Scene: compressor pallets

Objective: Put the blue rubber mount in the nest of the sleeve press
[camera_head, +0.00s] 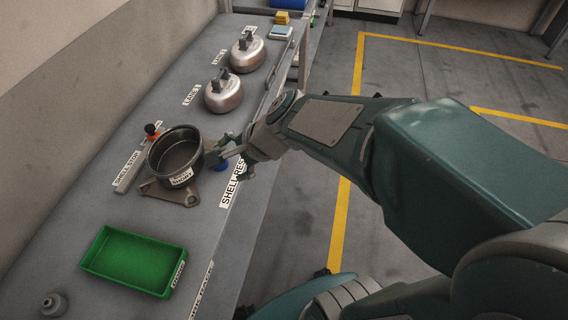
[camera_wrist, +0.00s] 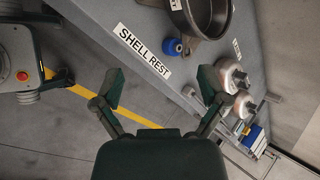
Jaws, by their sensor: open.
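The blue rubber mount (camera_wrist: 172,46) is a small blue cylinder on the grey bench in the wrist view, beside the dark pot and the SHELL REST label. In the head view only a bit of the blue mount (camera_head: 221,167) shows, partly hidden by my gripper (camera_head: 228,155). In the wrist view my gripper (camera_wrist: 159,80) is open, with nothing between its spread fingers. The mount lies beyond the fingertips, apart from them. I cannot make out the sleeve press or its nest in either view.
A dark open pot (camera_head: 176,150) sits on a brown footed bracket (camera_head: 155,191). A green tray (camera_head: 134,259) lies in front. Two silver domed shells (camera_head: 223,93) stand farther back. The bench meets a wall at left; open floor lies right.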

